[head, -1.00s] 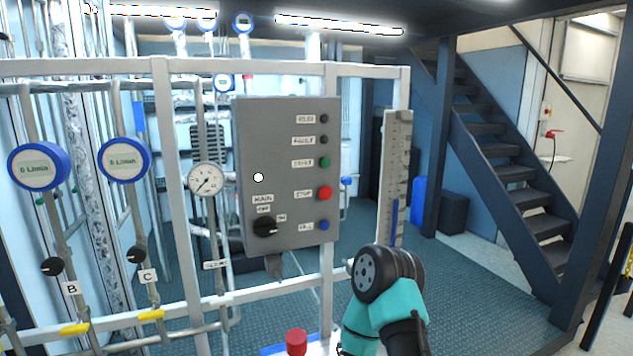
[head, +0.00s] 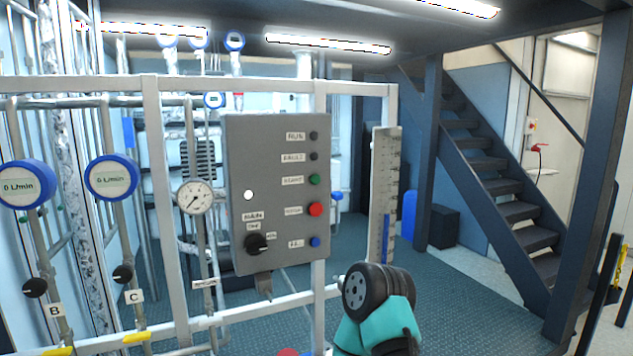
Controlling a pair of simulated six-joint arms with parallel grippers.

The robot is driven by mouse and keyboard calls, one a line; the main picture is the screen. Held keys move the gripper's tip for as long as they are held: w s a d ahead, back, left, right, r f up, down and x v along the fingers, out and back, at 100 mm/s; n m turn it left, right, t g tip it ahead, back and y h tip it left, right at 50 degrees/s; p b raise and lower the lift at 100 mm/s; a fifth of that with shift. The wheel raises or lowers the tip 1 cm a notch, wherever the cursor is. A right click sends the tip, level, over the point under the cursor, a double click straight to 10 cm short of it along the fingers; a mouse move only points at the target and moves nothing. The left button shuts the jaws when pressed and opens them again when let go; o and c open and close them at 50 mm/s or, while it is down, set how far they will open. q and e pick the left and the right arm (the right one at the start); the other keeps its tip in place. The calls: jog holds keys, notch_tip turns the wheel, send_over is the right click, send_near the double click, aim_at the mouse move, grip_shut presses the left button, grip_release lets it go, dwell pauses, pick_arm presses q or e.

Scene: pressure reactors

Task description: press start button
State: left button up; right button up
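The grey control box (head: 270,200) is mounted on the white pipe frame in the middle of the head view. The green start button (head: 314,180) is on its right side, below the RUN and FAULT lamps. The red stop button (head: 315,209) and a blue button (head: 315,242) sit below it. A black main switch (head: 257,243) is at the lower left of the box. A teal and black link of my arm shows in front at the lower right of the box, apart from the buttons. Neither gripper's fingers can be seen.
Two blue-rimmed flow meters (head: 112,177) and a round pressure gauge (head: 195,197) are left of the box. A sight gauge with a blue column (head: 384,200) stands right of it. A dark staircase (head: 500,170) is at the right. Floor (head: 450,300) is clear there.

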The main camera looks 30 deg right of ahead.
grip_shut()
dwell(0.7)
jog(key=shift+w, duration=0.15)
dwell(0.4)
